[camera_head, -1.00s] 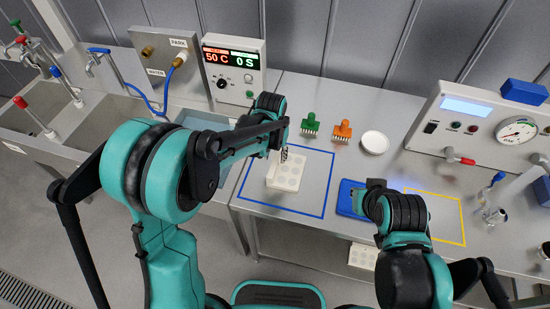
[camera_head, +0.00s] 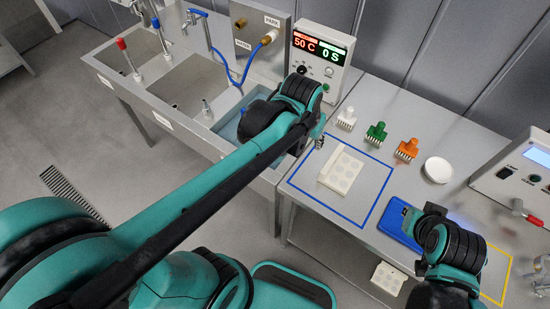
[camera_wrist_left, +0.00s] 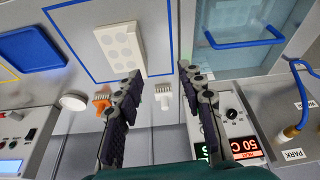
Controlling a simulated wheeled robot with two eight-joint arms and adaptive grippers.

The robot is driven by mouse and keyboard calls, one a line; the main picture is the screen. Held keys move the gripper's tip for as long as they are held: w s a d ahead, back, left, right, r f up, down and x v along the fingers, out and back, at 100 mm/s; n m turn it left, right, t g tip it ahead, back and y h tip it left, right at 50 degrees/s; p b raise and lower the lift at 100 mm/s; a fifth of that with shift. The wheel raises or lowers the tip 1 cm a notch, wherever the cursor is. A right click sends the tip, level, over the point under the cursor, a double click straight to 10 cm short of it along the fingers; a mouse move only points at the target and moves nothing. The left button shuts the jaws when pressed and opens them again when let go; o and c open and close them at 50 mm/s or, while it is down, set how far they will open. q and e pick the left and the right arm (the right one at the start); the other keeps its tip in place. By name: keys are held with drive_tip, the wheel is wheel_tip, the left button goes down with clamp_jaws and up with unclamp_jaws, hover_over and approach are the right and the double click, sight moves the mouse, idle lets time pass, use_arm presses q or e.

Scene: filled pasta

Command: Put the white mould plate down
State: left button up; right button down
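The white mould plate (camera_head: 343,172), with rows of round hollows, lies flat on the bench inside the blue outline (camera_head: 365,217). It also shows in the left wrist view (camera_wrist_left: 122,48). My left gripper (camera_wrist_left: 159,70) is open with nothing between its fingers. It is apart from the plate. In the head view, its fingertips show beyond the plate's upper left corner, near the basin edge. My right gripper is by the blue tray (camera_head: 395,219) on the right; its fingers are mostly hidden behind its own arm.
White (camera_head: 346,118), green (camera_head: 376,133) and orange (camera_head: 407,150) stamps and a white round dish (camera_head: 438,169) stand behind the outline. A water basin (camera_head: 229,130) lies left, by the control box (camera_head: 322,55). Another white plate (camera_head: 389,278) is below the bench.

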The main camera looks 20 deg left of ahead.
use_arm(q)
drive_tip(key=s+a+n+t, duration=0.1)
drive_tip(key=s+a+t, duration=0.2)
drive_tip(key=s+a, duration=0.3)
drive_tip(key=s, duration=0.4)
drive_tip(key=shift+y, duration=0.3)
drive_tip(key=shift+s+f, duration=0.1)
drive_tip(key=shift+f, duration=0.05)
wheel_tip(320, 180, down, 6)
drive_tip(key=b, duration=0.6)
idle(0.8)
